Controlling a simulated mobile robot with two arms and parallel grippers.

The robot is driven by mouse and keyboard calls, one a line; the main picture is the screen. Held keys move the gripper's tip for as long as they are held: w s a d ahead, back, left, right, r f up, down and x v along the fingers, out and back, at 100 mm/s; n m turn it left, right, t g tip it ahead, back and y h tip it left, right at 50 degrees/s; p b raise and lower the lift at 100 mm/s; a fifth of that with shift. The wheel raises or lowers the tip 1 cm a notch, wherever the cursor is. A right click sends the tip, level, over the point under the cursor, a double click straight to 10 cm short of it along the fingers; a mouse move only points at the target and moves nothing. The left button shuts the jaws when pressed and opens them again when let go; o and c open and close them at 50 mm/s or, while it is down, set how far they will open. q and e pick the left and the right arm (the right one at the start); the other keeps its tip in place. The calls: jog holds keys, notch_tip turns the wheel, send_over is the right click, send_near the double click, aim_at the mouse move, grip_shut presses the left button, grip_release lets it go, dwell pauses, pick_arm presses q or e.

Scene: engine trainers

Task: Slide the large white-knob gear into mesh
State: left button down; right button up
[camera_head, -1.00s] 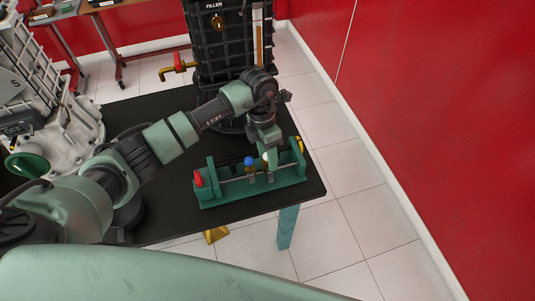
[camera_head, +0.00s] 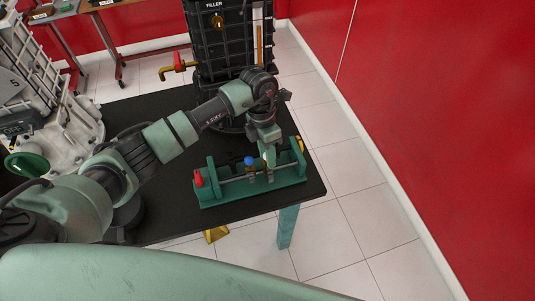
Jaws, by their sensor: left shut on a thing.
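The green gear trainer (camera_head: 285,182) stands near the front right edge of the black table. A blue knob (camera_head: 249,160) stands up near its middle. A pale bit of the white knob (camera_head: 265,157) shows just to the right of the blue one, mostly hidden by my left gripper (camera_head: 266,159). My left gripper points down over the trainer and is shut on the white knob. The gears under the knobs are dark and too small to tell whether they touch. My right gripper is not in view.
A red part (camera_head: 198,178) sits at the trainer's left end. A grey engine casing (camera_head: 50,115) is at the left. The black table (camera_head: 165,215) is bare left of the trainer. A red wall (camera_head: 440,120) is at the right.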

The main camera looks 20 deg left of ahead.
pick_arm(q)
jog(key=shift+s+d+f, duration=0.1)
jog(key=shift+s+d, duration=0.05)
jog(key=shift+d, duration=0.05)
dwell(0.5)
jog(key=d+b, duration=0.1)
jog(key=w+d+b, duration=0.2)
jog(key=shift+w+d+f+b, duration=0.2)
jog(key=shift+w+d+b, duration=0.05)
jog(key=shift+d+b, duration=0.1)
jog(key=shift+w+d+r, duration=0.1)
jog(key=shift+d, duration=0.15)
jog(key=shift+a+r, duration=0.1)
jog(key=shift+r, duration=0.05)
jog(key=c, duration=1.2)
grip_release()
jog(key=shift+c, duration=0.2)
jog(key=shift+o, duration=0.3)
